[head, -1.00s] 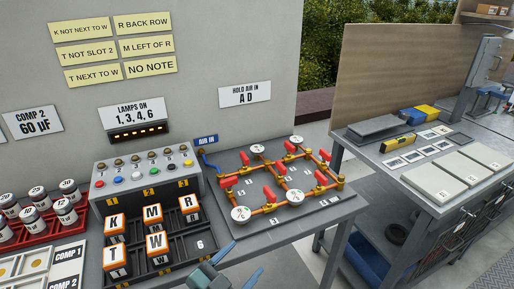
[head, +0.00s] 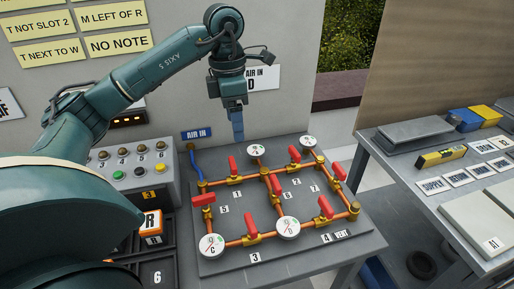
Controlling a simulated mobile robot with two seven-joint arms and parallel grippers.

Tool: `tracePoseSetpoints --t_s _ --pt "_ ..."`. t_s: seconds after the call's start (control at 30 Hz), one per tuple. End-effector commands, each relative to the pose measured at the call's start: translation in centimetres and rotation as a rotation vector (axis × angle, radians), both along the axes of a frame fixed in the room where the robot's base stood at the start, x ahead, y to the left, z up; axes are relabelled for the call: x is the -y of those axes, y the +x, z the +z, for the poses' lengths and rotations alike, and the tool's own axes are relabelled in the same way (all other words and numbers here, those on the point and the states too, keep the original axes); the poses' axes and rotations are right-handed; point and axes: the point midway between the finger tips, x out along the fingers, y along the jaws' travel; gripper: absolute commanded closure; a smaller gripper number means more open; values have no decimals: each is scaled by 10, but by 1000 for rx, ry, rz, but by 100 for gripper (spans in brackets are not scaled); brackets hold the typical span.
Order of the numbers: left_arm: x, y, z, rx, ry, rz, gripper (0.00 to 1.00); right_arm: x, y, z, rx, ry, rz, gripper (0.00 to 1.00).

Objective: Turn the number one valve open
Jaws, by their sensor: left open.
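The number one valve (head: 233,167) has a red lever on a brass body, on the far pipe at the left of the valve board. Its lever points up in the picture, across the copper pipe. The label 1 (head: 237,194) lies just in front of it. My left gripper (head: 238,136) hangs above and behind this valve, pointing down, apart from the lever. It is open and empty; the gap between its fingers is hard to see from this side. My right gripper is not in view.
Other red-levered valves, such as one at the far right (head: 294,154), and round gauges (head: 288,229) crowd the grey board (head: 216,264). A blue hose (head: 193,162) enters at its left. The button box (head: 139,184) stands left. A second bench (head: 430,192) is at right.

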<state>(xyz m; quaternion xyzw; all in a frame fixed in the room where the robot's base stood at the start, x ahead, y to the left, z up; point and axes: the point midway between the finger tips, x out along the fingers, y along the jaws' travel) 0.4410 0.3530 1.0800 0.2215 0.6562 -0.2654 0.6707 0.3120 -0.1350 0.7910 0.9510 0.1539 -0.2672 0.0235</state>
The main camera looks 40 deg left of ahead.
Motion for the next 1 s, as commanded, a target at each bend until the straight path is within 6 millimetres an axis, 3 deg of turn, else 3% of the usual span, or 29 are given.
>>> tracePoseSetpoints --t_s 0.07,0.17,0.33,0.7,1.0 --pt "-15 -2 8 1 52 24 31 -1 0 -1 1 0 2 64" --pt "-20 -3 5 -2 71 33 31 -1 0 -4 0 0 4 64" --pt "-18 -4 -22 -7 67 28 31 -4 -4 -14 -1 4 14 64" --pt "-19 -4 -93 -5 67 30 31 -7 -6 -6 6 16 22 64" --pt "-18 -4 -120 -2 65 28 31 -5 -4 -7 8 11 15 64"
